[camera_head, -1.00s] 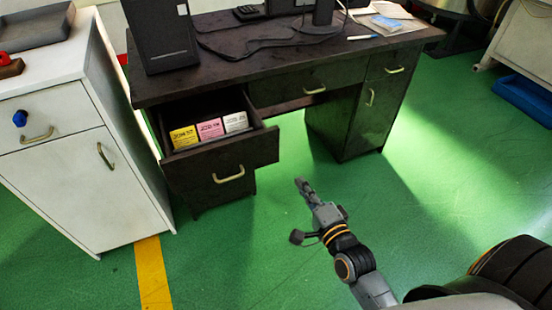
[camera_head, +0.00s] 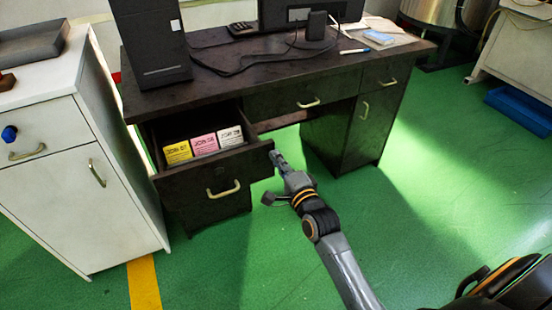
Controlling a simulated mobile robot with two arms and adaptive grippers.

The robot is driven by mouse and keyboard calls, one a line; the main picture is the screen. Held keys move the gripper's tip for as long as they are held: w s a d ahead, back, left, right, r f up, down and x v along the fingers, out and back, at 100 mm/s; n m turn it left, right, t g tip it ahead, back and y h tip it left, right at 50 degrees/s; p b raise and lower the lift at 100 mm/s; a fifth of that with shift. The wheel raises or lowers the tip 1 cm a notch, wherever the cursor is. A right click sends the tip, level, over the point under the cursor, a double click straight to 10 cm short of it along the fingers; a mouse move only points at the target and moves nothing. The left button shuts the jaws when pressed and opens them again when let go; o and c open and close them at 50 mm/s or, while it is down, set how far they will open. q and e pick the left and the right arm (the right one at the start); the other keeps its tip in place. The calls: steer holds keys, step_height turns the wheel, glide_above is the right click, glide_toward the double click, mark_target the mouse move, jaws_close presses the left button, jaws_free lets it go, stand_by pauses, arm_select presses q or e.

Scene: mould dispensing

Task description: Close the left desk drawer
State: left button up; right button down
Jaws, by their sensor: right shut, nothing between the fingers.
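The dark desk (camera_head: 275,74) stands in the middle of the head view. Its left drawer (camera_head: 222,168) is pulled open, with a yellow, a pink and a white labelled box (camera_head: 204,145) inside. My right gripper (camera_head: 276,157) is shut and empty, its tip at the right end of the drawer front. I cannot tell whether it touches the drawer. My left gripper is not in view.
A white cabinet (camera_head: 85,150) stands close to the desk's left side. A PC tower (camera_head: 151,45), a monitor and cables are on the desktop. The desk's right cabinet (camera_head: 345,130) stands beyond the knee space. Green floor in front is clear. A blue tray (camera_head: 518,110) lies at the right.

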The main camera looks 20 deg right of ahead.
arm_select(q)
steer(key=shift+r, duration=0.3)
arm_select(e)
steer(key=shift+w, duration=0.45)
steer(key=shift+w, duration=0.1)
